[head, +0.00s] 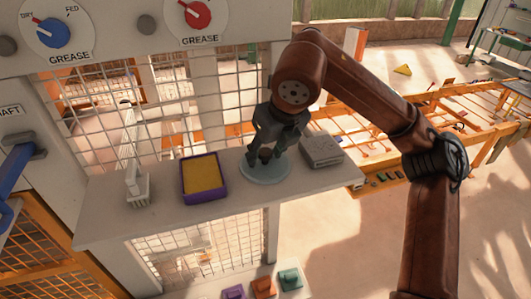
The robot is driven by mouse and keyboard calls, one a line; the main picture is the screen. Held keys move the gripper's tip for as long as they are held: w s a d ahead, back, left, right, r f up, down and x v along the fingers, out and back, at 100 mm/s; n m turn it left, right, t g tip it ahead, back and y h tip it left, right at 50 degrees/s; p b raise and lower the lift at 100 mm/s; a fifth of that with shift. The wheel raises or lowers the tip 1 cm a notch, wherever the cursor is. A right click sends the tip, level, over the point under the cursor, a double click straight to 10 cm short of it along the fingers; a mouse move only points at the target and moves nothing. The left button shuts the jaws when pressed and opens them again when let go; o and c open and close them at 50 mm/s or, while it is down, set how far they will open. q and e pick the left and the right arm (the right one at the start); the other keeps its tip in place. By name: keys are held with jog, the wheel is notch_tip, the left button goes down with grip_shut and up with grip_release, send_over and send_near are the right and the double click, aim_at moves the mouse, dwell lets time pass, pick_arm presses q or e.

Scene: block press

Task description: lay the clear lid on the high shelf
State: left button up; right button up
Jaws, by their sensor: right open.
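The clear lid (262,174) is a round, pale bluish disc with a dark knob (265,155) at its middle. It appears to lie flat on the high shelf (160,212), between the purple tray and the grey box. My right gripper (265,153) points down over the lid, its fingers open on either side of the knob. I cannot tell whether the fingers touch the knob. The fingers hide part of the lid's far side. My left gripper is not in view.
On the shelf, a purple tray with a yellow filling (204,178) and a white brush (136,185) stand left of the lid. A grey box (322,151) is close on its right. A wire mesh (165,110) rises behind. Colored blocks (263,286) sit lower down.

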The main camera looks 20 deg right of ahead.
aim_at(266, 154)
jog(key=shift+s+r, duration=0.2)
jog(key=shift+r, duration=0.2)
jog(key=b+v, duration=0.1)
jog(key=v, duration=0.4)
jog(key=shift+s+f, duration=0.1)
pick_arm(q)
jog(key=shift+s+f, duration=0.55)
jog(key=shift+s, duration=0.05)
pick_arm(e)
jog(key=v, duration=0.6)
jog(key=shift+s+r, duration=0.15)
jog(key=shift+r, duration=0.05)
